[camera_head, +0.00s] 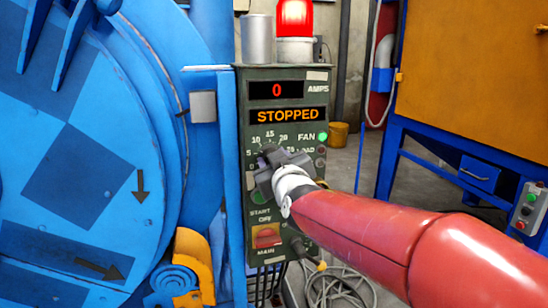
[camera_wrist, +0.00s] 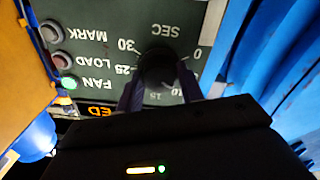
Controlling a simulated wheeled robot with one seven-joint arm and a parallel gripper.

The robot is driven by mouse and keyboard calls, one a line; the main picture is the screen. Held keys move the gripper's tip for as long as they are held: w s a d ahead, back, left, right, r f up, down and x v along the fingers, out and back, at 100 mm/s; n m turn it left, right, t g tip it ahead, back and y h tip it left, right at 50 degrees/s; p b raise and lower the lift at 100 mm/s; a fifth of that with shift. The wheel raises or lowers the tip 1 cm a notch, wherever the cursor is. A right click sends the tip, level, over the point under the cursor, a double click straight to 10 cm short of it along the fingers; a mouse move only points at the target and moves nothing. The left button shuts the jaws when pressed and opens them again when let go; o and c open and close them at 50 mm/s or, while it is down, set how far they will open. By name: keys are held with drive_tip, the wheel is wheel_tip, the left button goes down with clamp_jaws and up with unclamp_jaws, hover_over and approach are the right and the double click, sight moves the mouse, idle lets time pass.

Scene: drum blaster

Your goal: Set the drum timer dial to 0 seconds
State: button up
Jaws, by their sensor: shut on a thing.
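The black timer dial (camera_wrist: 157,66) shows in the wrist view on the green control panel, in a ring of numbers marked SEC, with 0 at the right and 30 at the left. My gripper (camera_wrist: 160,84) is shut on the dial, one finger on each side. I cannot clearly read where its pointer stands. In the head view my gripper (camera_head: 266,168) reaches the control panel (camera_head: 283,226) and hides the dial. Numbers of the scale show just above it.
The panel displays read 0 AMPS and STOPPED (camera_head: 288,115). The FAN light (camera_head: 322,136) glows green. A red main switch (camera_head: 267,236) sits below my gripper. The blue drum (camera_head: 85,160) stands close at left; an orange and blue cabinet (camera_head: 465,90) stands at right.

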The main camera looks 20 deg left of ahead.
drive_tip(key=n, duration=0.3)
drive_tip(key=n+p, duration=0.1)
drive_tip(key=n, duration=0.3)
drive_tip(key=n+p, duration=0.1)
drive_tip(key=n, duration=0.3)
drive_tip(key=shift+f, duration=0.25)
drive_tip(key=shift+n, duration=0.4)
drive_tip(key=o, duration=1)
drive_tip(key=shift+r, duration=0.1)
drive_tip(key=shift+s, duration=0.1)
drive_tip(key=v, duration=0.7)
drive_tip(key=shift+s+d+b, duration=0.25)
drive_tip(key=shift+b, duration=0.1)
